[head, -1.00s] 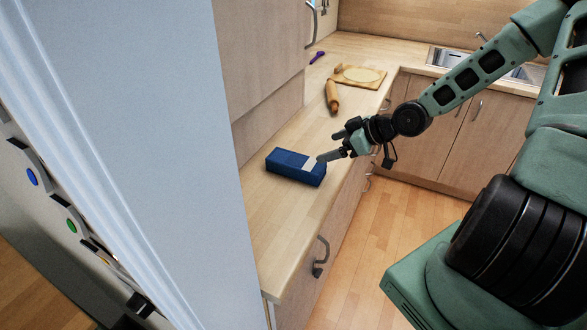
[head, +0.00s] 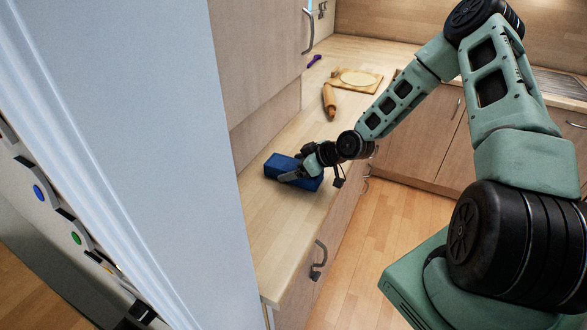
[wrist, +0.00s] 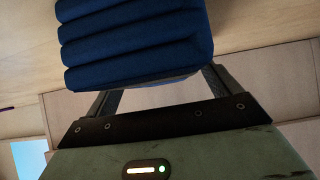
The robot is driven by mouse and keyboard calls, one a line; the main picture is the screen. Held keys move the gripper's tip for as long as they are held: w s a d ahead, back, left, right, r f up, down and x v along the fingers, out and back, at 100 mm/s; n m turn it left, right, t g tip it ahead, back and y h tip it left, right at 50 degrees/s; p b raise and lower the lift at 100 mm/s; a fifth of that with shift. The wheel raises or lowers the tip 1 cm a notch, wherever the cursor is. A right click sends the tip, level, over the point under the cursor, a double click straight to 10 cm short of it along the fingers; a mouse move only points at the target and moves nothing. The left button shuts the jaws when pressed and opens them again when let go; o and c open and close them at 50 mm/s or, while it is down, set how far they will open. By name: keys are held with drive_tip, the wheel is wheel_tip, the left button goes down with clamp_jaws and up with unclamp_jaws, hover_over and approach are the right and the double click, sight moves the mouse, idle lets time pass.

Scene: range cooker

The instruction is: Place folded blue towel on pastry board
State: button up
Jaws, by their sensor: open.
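The folded blue towel (head: 281,166) lies on the wooden counter in the head view, and its stacked folds fill the top of the wrist view (wrist: 135,40). My gripper (head: 292,174) is at the towel, with one finger along its near side. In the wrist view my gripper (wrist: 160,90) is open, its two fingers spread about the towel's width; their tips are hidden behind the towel. I cannot tell whether the fingers touch it.
A tall cabinet (head: 255,60) and a pale panel (head: 150,150) stand on the left. The counter (head: 270,235) in front of the towel is clear.

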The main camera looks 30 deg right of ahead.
drive_tip(key=shift+x, duration=1.15)
drive_tip(key=c, duration=1.2)
drive_tip(key=shift+o, duration=0.2)
